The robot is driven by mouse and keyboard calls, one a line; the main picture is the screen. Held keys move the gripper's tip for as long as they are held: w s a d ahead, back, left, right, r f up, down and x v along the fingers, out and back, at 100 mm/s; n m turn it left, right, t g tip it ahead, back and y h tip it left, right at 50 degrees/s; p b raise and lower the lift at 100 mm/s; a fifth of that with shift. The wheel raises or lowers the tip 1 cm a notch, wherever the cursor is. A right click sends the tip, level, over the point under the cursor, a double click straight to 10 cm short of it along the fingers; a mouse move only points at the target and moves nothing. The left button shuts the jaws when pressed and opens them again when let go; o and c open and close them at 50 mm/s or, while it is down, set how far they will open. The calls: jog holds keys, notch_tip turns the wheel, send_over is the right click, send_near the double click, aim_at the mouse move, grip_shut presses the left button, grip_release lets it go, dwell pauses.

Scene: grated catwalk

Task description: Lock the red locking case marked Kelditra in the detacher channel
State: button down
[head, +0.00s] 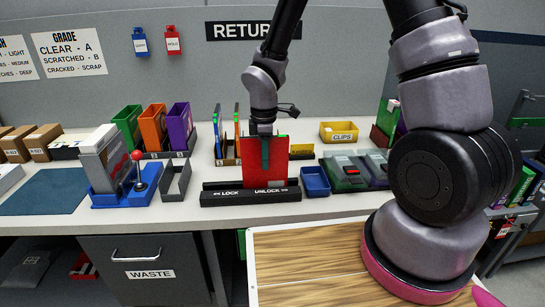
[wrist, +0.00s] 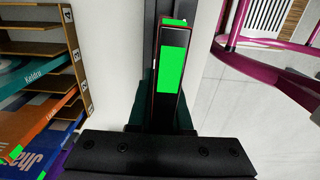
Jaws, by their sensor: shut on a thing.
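The red locking case (head: 262,178) stands upright in the black detacher channel (head: 222,197), which is marked LOCK on the left and UNLOCK on the right. The case stands right of the channel's middle, toward the UNLOCK end. My gripper (head: 265,148) is shut on its upper part from above. In the wrist view the case (wrist: 177,95) shows edge-on with a bright green patch on its top edge, and the channel (wrist: 150,40) runs behind it. My gripper's dark fingers (wrist: 167,115) lie on both sides of it. No Kelditra marking is readable on the case.
A blue tray (head: 315,181) stands right of the channel and a grey bin (head: 175,182) left of it. A blue device with a red-knobbed lever (head: 138,180) stands farther left. A yellow CLIPS bin (head: 339,132) is behind. A slotted rack (wrist: 40,48) shows in the wrist view.

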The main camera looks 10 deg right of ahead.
jog(key=shift+a, duration=6.15)
notch_tip(320, 180, up, 8)
jog(key=shift+w+d+r, duration=0.15)
jog(key=shift+w+r, duration=0.05)
jog(key=shift+r, duration=0.05)
